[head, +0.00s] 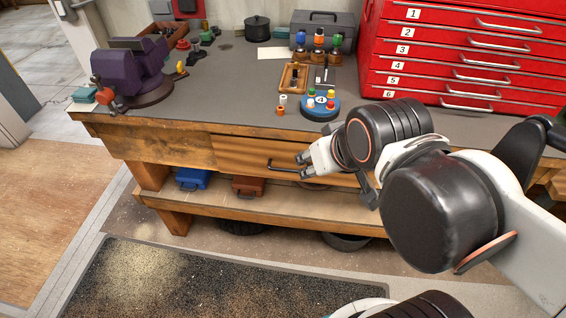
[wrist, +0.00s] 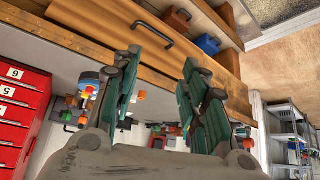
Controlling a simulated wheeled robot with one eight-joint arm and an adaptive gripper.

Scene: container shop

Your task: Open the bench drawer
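The bench drawer (head: 238,151) is a wooden front under the bench top in the head view, and it looks flush with the bench. Its dark bar handle (head: 283,168) is just left of my gripper (head: 303,166). The wrist view shows the bench upside down, with the handle (wrist: 152,34) beyond the fingertips. My gripper (wrist: 162,62) is open there, its two green-padded fingers apart with nothing between them. The handle is apart from the fingers in the wrist view. My arm hides the right part of the drawer in the head view.
The bench top (head: 225,92) holds a purple vise (head: 130,72), a blue round stand (head: 320,112) and a red drawer chest (head: 470,50). A blue case (head: 192,179) and a brown case (head: 248,186) sit on the lower shelf.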

